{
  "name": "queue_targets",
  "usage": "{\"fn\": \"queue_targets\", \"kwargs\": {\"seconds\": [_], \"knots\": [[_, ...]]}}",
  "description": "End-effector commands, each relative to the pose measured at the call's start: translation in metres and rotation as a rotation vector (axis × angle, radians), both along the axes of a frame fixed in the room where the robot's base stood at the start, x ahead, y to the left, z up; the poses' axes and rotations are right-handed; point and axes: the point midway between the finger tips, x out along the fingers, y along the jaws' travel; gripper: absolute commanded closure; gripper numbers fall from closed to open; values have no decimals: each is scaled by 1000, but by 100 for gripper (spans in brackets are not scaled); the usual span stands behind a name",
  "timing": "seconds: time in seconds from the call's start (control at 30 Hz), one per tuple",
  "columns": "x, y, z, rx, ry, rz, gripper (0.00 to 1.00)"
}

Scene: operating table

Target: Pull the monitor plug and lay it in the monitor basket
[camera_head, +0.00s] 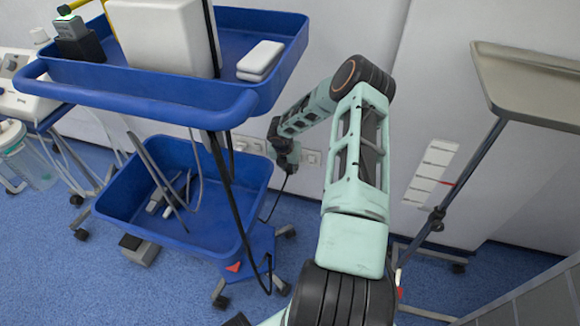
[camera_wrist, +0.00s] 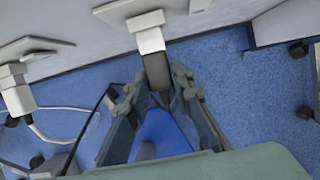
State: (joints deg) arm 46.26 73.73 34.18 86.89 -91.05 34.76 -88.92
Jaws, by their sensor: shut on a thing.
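My gripper (camera_head: 290,160) is at the wall sockets, right of the blue cart. In the wrist view its fingers (camera_wrist: 158,92) are closed around a dark grey plug (camera_wrist: 157,70). The plug's far end meets a white block on a wall socket plate (camera_wrist: 135,8); I cannot tell whether it is still seated. A black cable (camera_head: 277,200) hangs from near my gripper toward the cart. The cart's deep blue lower basket (camera_head: 250,200), taken as the monitor basket, is left of and below my gripper.
Several grey and white items (camera_head: 167,195) lie in the basket. The blue upper tray (camera_head: 285,25) overhangs it, and a black cable runs down the cart's front. Wall sockets (camera_head: 310,157) flank my gripper. A metal tray stand (camera_head: 530,85) is at right. Blue floor is open between.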

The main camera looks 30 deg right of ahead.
Motion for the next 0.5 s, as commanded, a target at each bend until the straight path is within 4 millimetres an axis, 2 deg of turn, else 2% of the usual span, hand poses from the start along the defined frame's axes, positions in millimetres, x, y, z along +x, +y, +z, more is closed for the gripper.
{"fn": "queue_targets", "kwargs": {"seconds": [0.5], "knots": [[-4,3,1,-3,-1,2,100]]}}
